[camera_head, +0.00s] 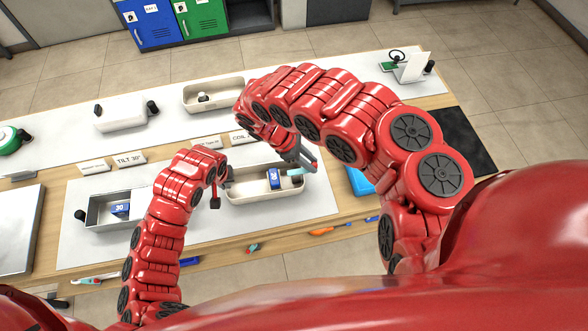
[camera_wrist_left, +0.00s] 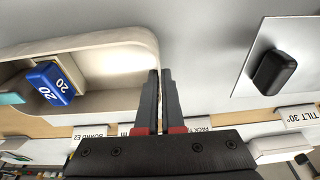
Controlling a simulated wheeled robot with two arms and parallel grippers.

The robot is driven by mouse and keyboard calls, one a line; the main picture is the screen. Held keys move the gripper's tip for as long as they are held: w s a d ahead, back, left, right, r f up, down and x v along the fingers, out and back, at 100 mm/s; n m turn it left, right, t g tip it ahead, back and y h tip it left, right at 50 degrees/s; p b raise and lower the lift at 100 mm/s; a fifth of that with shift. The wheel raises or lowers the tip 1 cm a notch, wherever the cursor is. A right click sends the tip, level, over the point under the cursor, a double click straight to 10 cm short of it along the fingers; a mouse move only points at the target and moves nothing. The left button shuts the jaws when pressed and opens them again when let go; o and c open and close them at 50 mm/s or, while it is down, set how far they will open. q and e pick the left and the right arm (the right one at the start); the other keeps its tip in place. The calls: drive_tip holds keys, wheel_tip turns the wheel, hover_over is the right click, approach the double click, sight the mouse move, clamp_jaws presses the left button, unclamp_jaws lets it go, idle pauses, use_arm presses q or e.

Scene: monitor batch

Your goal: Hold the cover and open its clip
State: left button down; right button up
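I take the cream, tray-like shell (camera_head: 262,194) on the front mat as the cover; it lies open side up. A blue block marked 20 (camera_wrist_left: 50,82) sits in it. At its right end is a teal piece (camera_head: 297,171), possibly the clip; it shows at the left edge of the left wrist view (camera_wrist_left: 12,98). My left gripper (camera_wrist_left: 161,74) is at the cover's left end, its fingers nearly together, with the rim seemingly between them. My right gripper (camera_head: 308,164) is at the teal piece; its finger gap is not clear.
A metal tray (camera_head: 98,223) with a blue block stands left of the cover. Behind are a white box (camera_head: 120,113), another cream tray (camera_head: 214,94) and label cards (camera_head: 130,158). A blue bin (camera_head: 360,181) is at right. Tools lie along the front edge.

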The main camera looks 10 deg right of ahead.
drive_tip(key=o, duration=0.5)
drive_tip(key=shift+o, duration=0.2)
drive_tip(key=v, duration=1.2)
